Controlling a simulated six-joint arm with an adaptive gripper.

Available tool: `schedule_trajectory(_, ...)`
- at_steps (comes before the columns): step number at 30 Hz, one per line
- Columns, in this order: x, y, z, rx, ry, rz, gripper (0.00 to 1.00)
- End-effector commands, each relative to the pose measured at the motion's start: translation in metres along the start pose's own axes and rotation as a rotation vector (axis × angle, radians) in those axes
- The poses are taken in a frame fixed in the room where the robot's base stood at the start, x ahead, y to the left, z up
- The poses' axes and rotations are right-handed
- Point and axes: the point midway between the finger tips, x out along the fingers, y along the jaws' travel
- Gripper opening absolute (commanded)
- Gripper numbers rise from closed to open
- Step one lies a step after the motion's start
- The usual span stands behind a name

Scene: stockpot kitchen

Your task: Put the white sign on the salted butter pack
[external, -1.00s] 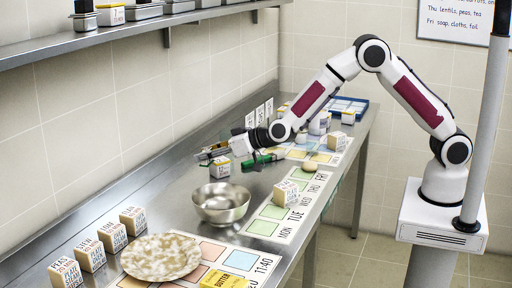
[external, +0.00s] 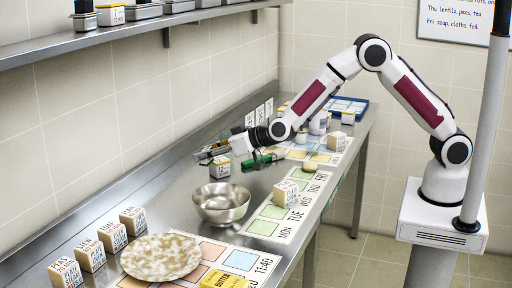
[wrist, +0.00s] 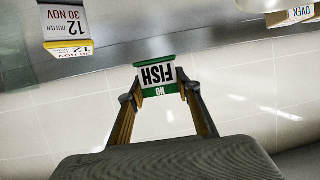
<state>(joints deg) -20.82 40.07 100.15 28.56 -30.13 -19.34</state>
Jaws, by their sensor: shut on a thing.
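My gripper (external: 207,153) is above the steel counter; in the wrist view its two fingers (wrist: 158,88) are shut on a small white sign with green bands (wrist: 157,76). A white and yellow box marked "BUTTER 30 NOV 12" (wrist: 64,22) is at the upper left of the wrist view, apart from the sign. A similar small box (external: 220,167) stands just below my gripper in the external view. A yellow pack marked "BUTTER" (external: 224,281) lies at the bottom edge. I cannot read "salted" on any pack.
A steel bowl (external: 221,204) stands on the counter in front of my gripper. A speckled plate (external: 161,257), several lettered blocks (external: 90,252) and a weekday mat (external: 266,228) lie nearer. Several white cards (external: 259,115) stand by the wall. A green object (external: 257,160) is beside my wrist.

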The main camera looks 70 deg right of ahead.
Motion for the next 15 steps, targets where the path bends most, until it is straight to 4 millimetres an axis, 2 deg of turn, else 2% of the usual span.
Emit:
schedule_trajectory(4, -0.002, -0.013, 0.001, -0.007, 0.0, -0.017, 0.14)
schedule_trajectory(8, -0.007, -0.037, 0.002, -0.019, 0.0, -0.046, 0.14)
schedule_trajectory(15, -0.024, -0.107, 0.0, -0.064, 0.002, -0.153, 0.14)
